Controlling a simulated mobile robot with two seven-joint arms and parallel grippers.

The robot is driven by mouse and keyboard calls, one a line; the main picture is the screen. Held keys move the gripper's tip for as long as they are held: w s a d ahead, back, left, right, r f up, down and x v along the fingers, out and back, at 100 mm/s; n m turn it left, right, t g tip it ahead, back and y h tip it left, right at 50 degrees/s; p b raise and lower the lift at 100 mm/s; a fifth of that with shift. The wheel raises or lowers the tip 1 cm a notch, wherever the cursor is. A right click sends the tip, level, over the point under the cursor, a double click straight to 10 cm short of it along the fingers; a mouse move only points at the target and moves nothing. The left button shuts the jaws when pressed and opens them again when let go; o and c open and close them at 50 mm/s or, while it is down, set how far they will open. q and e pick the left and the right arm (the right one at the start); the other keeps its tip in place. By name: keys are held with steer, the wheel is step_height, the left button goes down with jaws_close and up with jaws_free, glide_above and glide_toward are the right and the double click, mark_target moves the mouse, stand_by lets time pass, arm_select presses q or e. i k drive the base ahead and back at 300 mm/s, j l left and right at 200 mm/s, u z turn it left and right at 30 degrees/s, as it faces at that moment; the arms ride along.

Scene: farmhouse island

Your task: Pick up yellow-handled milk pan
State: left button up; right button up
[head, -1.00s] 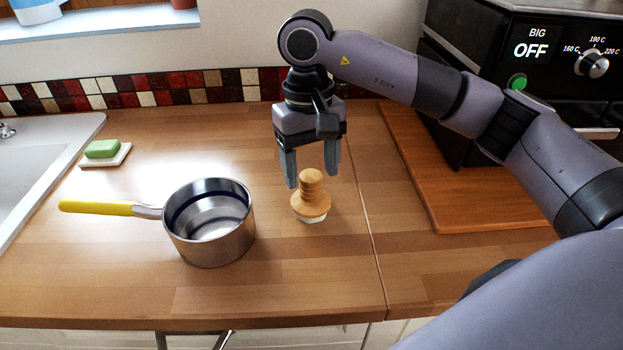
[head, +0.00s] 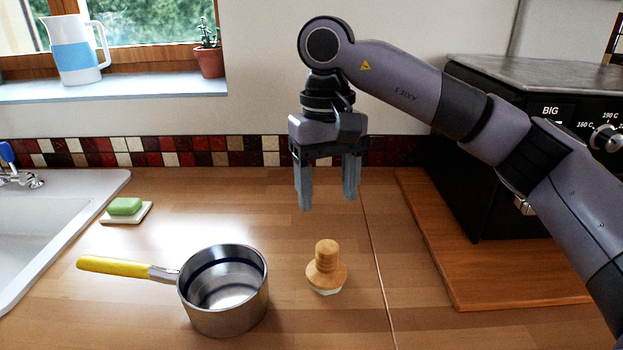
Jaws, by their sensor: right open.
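The milk pan (head: 226,312) is a steel pot standing upright on the wooden counter, left of centre in the head view. Its yellow handle (head: 113,266) points left toward the sink. My right gripper (head: 328,203) is open and empty, fingers pointing down. It hangs above the counter, up and to the right of the pan and well apart from it. My left gripper is not in view.
A wooden-handled brush (head: 326,268) stands on the counter right of the pan. Green soap (head: 124,206) sits on a dish near the sink (head: 50,222). A black oven (head: 480,150) and wooden board (head: 470,270) are at right. Counter behind the pan is clear.

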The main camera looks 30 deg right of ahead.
mark_target(223, 289)
steer(key=k, duration=1)
